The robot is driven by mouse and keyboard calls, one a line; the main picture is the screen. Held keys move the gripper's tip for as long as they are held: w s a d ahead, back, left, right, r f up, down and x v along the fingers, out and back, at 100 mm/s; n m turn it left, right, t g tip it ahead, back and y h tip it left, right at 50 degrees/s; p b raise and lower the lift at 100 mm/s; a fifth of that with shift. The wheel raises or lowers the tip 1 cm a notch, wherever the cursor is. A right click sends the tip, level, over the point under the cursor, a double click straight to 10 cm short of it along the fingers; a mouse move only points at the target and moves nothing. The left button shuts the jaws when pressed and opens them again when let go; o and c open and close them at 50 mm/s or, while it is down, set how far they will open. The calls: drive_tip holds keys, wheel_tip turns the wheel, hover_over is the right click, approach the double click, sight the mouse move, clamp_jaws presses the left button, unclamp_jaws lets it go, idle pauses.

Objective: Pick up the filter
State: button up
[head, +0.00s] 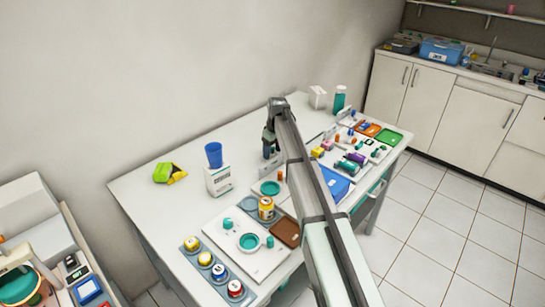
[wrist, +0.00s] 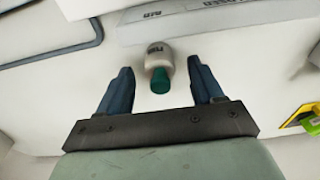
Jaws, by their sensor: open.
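A small grey-white cylinder with a dark label and a teal end (wrist: 159,70) shows in the wrist view, between the two fingers of my gripper (wrist: 160,68). It is probably the filter, but I cannot read its label. The dark blue fingers are open, one on each side, with a gap to it. I cannot tell how far below the fingertips it lies. In the head view my gripper (head: 269,142) hangs over the back of the white table (head: 150,215); the cylinder cannot be made out there.
A blue cup (head: 214,155) stands on a white box (head: 218,181) left of my gripper. A yellow-green packet (head: 168,173) lies farther left. Several jars, including an orange one (head: 266,208), and a brown tray (head: 286,232) are nearer the front. The table's left back is mostly clear.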

drive_tip(key=shift+f, duration=0.55)
drive_tip(key=shift+c, duration=0.2)
drive_tip(key=c, duration=1.1)
drive_tip(key=shift+o, duration=0.2)
drive_tip(key=shift+r, duration=0.1)
